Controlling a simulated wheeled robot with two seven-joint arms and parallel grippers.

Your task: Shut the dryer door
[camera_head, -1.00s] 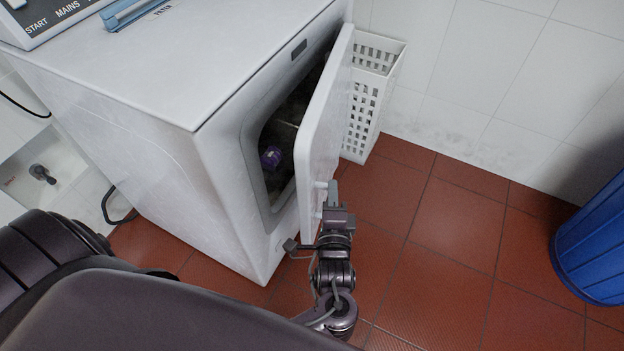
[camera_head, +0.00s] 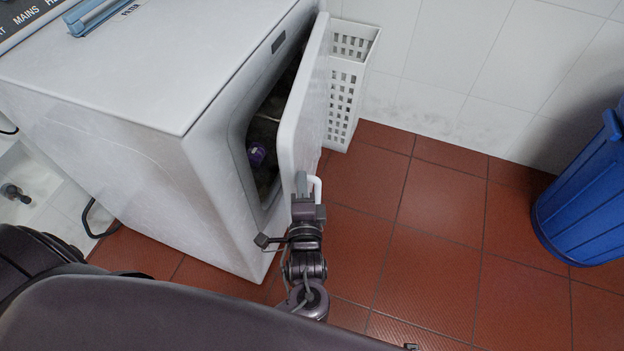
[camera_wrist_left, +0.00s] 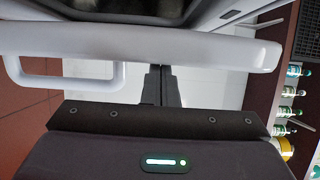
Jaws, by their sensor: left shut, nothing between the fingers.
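The white dryer (camera_head: 120,80) stands at the left in the head view. Its door (camera_head: 307,105) is ajar, leaving a gap to the dark drum opening (camera_head: 262,135), where a small purple item (camera_head: 257,154) shows. A white handle (camera_head: 316,190) is on the door's outer side near its lower end. My left gripper (camera_head: 301,182) is shut and empty at the lower edge of the door, beside the handle. In the left wrist view the shut fingers (camera_wrist_left: 160,82) point at the door edge (camera_wrist_left: 200,50), with the handle (camera_wrist_left: 122,75) to their left. Contact is unclear. My right gripper is not seen.
A white perforated basket (camera_head: 345,90) stands behind the door by the tiled wall. A blue bin (camera_head: 585,205) is at the right. The red tiled floor (camera_head: 420,240) between them is clear. Several bottles (camera_wrist_left: 285,112) show at the right in the left wrist view.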

